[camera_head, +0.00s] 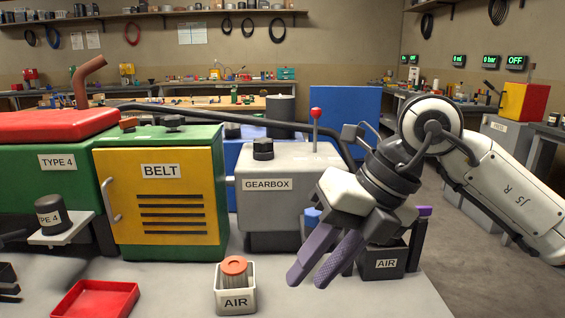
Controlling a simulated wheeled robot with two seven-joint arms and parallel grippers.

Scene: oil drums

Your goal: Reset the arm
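My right arm (515,190) comes in from the right, bent, with its white and dark wrist in the middle right of the head view. Its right gripper (308,281) has two purple fingers pointing down and left, a narrow gap apart, with nothing seen between them. It hangs in front of the grey GEARBOX housing (285,190), to the right of the small white AIR box (235,303) with an orange-topped filter. The gripper and wrist partly cover a dark AIR box (385,266) and the housing's right side.
A green machine with a yellow BELT door (165,197) stands left of the gearbox. A red tray (95,300) lies at the front left. Bare grey surface (400,300) shows at the front right.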

